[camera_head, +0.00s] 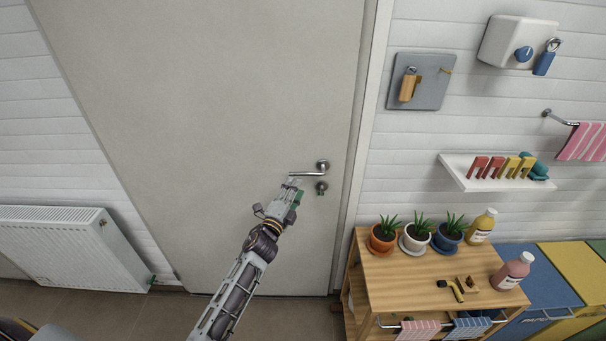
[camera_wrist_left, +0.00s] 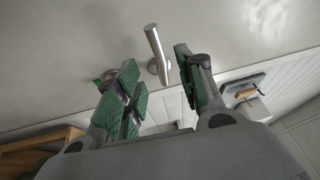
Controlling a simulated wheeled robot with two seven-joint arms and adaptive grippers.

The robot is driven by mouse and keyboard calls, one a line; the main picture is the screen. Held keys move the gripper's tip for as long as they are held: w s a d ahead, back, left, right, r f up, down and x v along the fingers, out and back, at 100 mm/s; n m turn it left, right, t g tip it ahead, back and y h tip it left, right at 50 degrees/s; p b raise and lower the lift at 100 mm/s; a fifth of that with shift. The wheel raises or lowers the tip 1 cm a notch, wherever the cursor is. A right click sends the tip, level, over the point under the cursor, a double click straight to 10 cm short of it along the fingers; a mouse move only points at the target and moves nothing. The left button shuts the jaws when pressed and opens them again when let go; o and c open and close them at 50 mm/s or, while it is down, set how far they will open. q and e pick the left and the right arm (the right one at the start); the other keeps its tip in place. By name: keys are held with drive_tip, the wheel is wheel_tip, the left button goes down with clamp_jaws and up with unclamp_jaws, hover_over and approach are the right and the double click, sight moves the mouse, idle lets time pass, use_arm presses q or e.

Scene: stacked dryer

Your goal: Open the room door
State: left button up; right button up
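The room door (camera_head: 210,110) is pale grey and stands shut in its frame. Its silver lever handle (camera_head: 309,173) sticks out to the left near the door's right edge, with a round lock plate (camera_head: 321,187) below it. My left gripper (camera_head: 291,184) is at the handle's free end in the head view. In the left wrist view the handle (camera_wrist_left: 157,48) shows between the two open green-padded fingers (camera_wrist_left: 162,85), a little beyond them. No clear contact with the handle shows. My right gripper is not in view.
A wooden shelf unit (camera_head: 400,290) with potted plants and bottles stands right of the door. A white radiator (camera_head: 70,245) is at the left wall. A small wall shelf (camera_head: 480,180) and grey panel (camera_head: 420,82) hang at the right. Floor before the door looks clear.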

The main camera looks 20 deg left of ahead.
sight(303, 174)
use_arm(q)
drive_tip(key=shift+w+d+r+p, duration=0.15)
drive_tip(key=shift+w, duration=1.15)
drive_tip(key=shift+w+d+r+p, duration=0.15)
drive_tip(key=shift+w+r+p, duration=0.05)
drive_tip(key=shift+w, duration=1.05)
drive_tip(key=shift+w+d+r+p, duration=0.15)
drive_tip(key=shift+w, duration=1.15)
